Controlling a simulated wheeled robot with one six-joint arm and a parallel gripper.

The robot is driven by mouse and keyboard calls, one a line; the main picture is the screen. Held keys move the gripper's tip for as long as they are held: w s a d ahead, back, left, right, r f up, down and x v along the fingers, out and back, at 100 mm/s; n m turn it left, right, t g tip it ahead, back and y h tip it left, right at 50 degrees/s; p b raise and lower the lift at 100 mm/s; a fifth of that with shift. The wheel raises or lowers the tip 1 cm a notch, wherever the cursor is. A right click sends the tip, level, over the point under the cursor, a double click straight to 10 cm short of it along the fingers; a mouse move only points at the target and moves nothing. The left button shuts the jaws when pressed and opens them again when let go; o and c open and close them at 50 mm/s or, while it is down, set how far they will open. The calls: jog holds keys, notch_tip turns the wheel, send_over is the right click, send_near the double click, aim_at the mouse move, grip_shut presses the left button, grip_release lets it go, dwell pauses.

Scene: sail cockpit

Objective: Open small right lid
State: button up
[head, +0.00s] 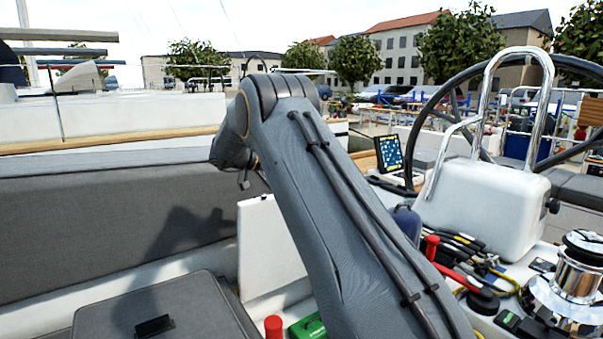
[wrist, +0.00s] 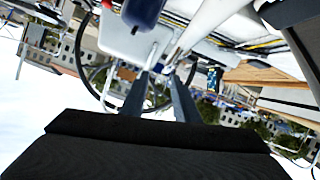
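In the head view, a white panel (head: 268,245) stands upright left of my arm. It looks like the pale underside of a raised lid, with its lower right part hidden by my arm. A flat grey padded lid (head: 165,305) with a black recessed handle (head: 155,326) lies shut at the lower left. My gripper is hidden behind my arm in the head view. In the wrist view, the two fingers of my gripper (wrist: 163,78) are apart with nothing between them. A dark fabric surface (wrist: 150,148) fills the bottom, close to the camera; I cannot tell which part it is.
A green box (head: 308,327) and a red-topped thing (head: 273,326) sit low beside the panel. At the right are a steering wheel (head: 425,110), a white pedestal (head: 485,205) with a steel rail, a chrome winch (head: 578,280), and loose tools. A grey backrest (head: 100,230) runs along the left.

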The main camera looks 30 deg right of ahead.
jog(key=shift+p+v, duration=0.8)
jog(key=shift+v, duration=2.8)
jog(key=shift+w, duration=0.2)
